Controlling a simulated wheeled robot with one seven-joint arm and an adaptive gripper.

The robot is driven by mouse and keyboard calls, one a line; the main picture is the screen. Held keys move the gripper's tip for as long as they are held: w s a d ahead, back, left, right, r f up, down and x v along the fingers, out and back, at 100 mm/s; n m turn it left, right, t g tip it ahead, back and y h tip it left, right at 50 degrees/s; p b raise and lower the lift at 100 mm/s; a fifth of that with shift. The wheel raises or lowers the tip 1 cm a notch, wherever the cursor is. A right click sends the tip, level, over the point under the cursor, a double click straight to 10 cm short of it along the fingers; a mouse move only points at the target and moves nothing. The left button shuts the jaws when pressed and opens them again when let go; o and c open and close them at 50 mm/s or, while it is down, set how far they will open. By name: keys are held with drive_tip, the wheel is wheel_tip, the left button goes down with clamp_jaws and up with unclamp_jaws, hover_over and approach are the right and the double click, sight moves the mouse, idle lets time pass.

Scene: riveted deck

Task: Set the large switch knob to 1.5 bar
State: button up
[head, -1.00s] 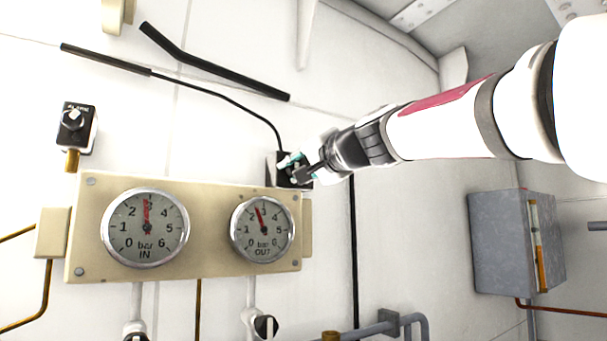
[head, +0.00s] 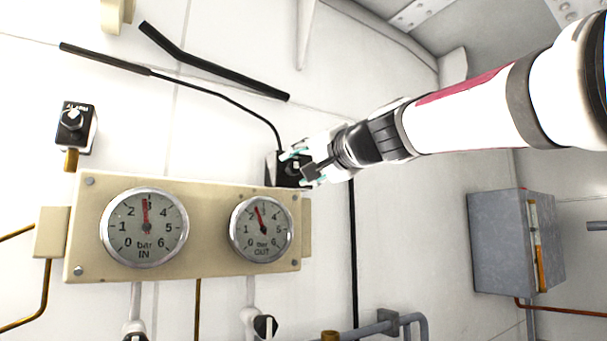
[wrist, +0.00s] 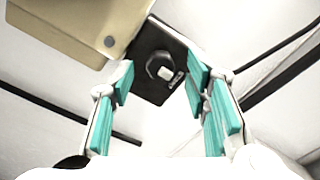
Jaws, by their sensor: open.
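A black switch box (head: 271,172) is on the white wall, just above the right end of the gauge panel, partly hidden by my gripper. My gripper (head: 298,168) is open in front of the box. In the wrist view its teal finger pads stand on both sides of the knob, apart from it as far as I can tell. No scale is readable around the knob.
A beige panel (head: 195,265) holds the IN gauge (head: 144,250), near 3 bar, and the OUT gauge (head: 261,243), a little below 3. A grey cabinet (head: 497,245) is at right. Pipes run below.

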drive_tip(key=v, duration=0.9)
drive_tip(key=shift+s+d, duration=0.2)
drive_tip(key=shift+s, duration=0.05)
drive_tip(key=s+d+f+n+g+h, duration=0.1)
drive_tip(key=s+d+f+g+h, duration=0.2)
drive_tip(key=f, duration=1.1)
drive_tip(key=s+d+f+n+g+h, duration=0.2)
drive_tip(key=s+d+f, duration=0.5)
drive_tip(key=s+f, duration=0.6)
drive_tip(key=s+d+f+n+g+h, duration=0.1)
drive_tip(key=s+d+f+g+h, duration=0.3)
drive_tip(key=s+f, duration=0.4)
wheel_tip(320, 180, down, 8)
drive_tip(key=shift+s+d+r+h, duration=0.15)
drive_tip(key=shift+d+h, duration=0.35)
drive_tip(key=shift+d, duration=0.3)
